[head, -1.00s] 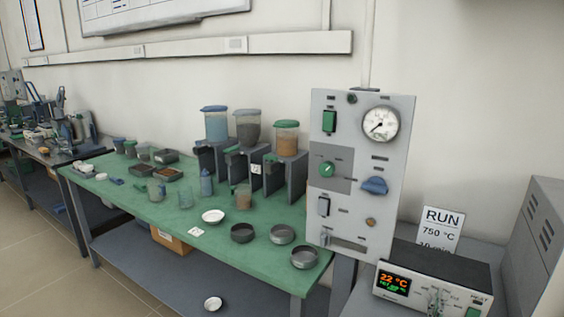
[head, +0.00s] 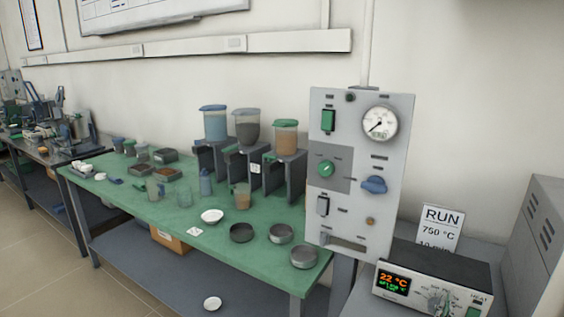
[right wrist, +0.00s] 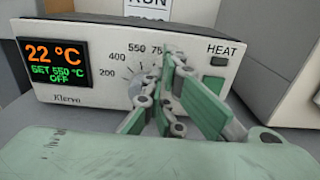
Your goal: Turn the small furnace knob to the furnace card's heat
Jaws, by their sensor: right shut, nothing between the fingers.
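The small furnace (head: 437,277) sits low at the right in the head view, its front panel also filling the top of the right wrist view (right wrist: 75,93). Its display (right wrist: 54,64) reads 22 °C, SET 550 °C, OFF. The dial (right wrist: 134,77) has marks for 200, 400, 550 and more to the right, partly covered. The furnace card (head: 440,228) behind it reads RUN, 750 °C and a partly hidden line that looks like 10 min. My right gripper (right wrist: 168,62) is shut and empty in front of the dial, hiding the knob. I cannot tell whether it touches it. My left gripper is out of view.
A HEAT button (right wrist: 219,60) sits right of the dial, close to the gripper. A grey cabinet (head: 530,240) stands at the right. A tall control panel (head: 339,225) with a gauge stands left of the furnace. A green table (head: 150,213) holds dishes and jars.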

